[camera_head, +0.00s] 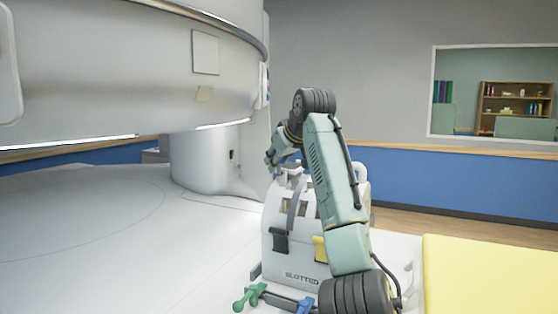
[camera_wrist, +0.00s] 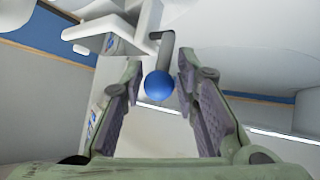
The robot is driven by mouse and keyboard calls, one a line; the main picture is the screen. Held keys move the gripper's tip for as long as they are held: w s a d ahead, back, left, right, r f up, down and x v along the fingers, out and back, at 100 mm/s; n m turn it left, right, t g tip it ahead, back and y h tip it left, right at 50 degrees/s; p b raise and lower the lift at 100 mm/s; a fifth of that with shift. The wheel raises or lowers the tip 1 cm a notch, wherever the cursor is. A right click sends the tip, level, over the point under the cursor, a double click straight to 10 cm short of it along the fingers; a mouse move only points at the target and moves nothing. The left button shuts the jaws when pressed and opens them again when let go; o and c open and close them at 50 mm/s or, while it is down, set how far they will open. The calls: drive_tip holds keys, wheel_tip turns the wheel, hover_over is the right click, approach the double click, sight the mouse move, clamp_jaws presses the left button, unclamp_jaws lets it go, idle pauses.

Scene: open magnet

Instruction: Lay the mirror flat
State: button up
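In the wrist view my gripper (camera_wrist: 160,70) is open, with its two padded fingers apart. A blue ball knob (camera_wrist: 158,86) on a bent grey rod (camera_wrist: 167,52) shows in the gap between the fingers; they do not visibly close on it. A white frame (camera_wrist: 105,30) with a small bluish panel lies at the upper left; I cannot tell if this panel is the mirror. In the head view my gripper (camera_head: 277,155) is near the top of the white box (camera_head: 295,255) marked SLOTTED. My arm hides part of the box, and no mirror face is clear there.
The large white magnet (camera_head: 120,70) overhangs the left side. Its wide white lower surface (camera_head: 100,225) is clear. Green (camera_head: 250,297) and blue (camera_head: 305,305) levers stand by the box's base. A yellow pad (camera_head: 490,275) lies at the right.

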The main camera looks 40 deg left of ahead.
drive_tip(key=shift+o, duration=1.1)
drive_tip(key=v, duration=1.2)
drive_tip(key=shift+d, duration=0.1)
